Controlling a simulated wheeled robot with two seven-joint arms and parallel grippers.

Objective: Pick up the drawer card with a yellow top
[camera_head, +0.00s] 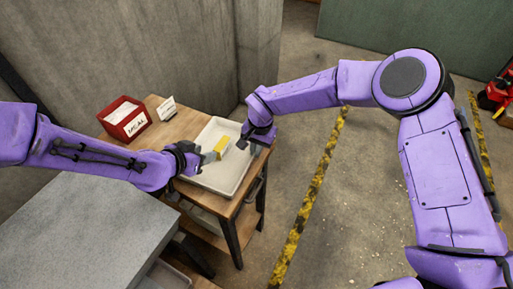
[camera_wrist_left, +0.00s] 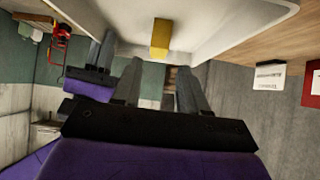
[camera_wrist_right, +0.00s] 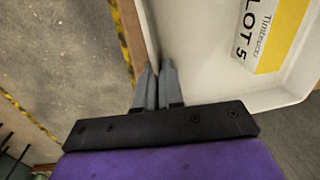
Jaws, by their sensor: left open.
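The drawer card with a yellow top (camera_head: 221,147) is in the white tray. Its white face with a yellow band and the text "LOT 5" shows in the right wrist view (camera_wrist_right: 268,38); its yellow part shows in the left wrist view (camera_wrist_left: 160,38). My left gripper (camera_head: 205,158) is open at the card's left side in the head view; whether the fingers touch it, I cannot tell. In the left wrist view (camera_wrist_left: 157,85) its fingers are apart with nothing between them. My right gripper (camera_head: 243,145) is right of the card, over the tray's edge. Its fingers are together and empty in the right wrist view (camera_wrist_right: 158,70).
The white tray (camera_head: 240,130) sits on a wooden table (camera_head: 168,128). A red box labelled "MEAL" (camera_head: 125,117) and a small white sign (camera_head: 166,107) stand at the back left. A grey surface (camera_head: 85,235) is at the front left. Concrete walls are behind.

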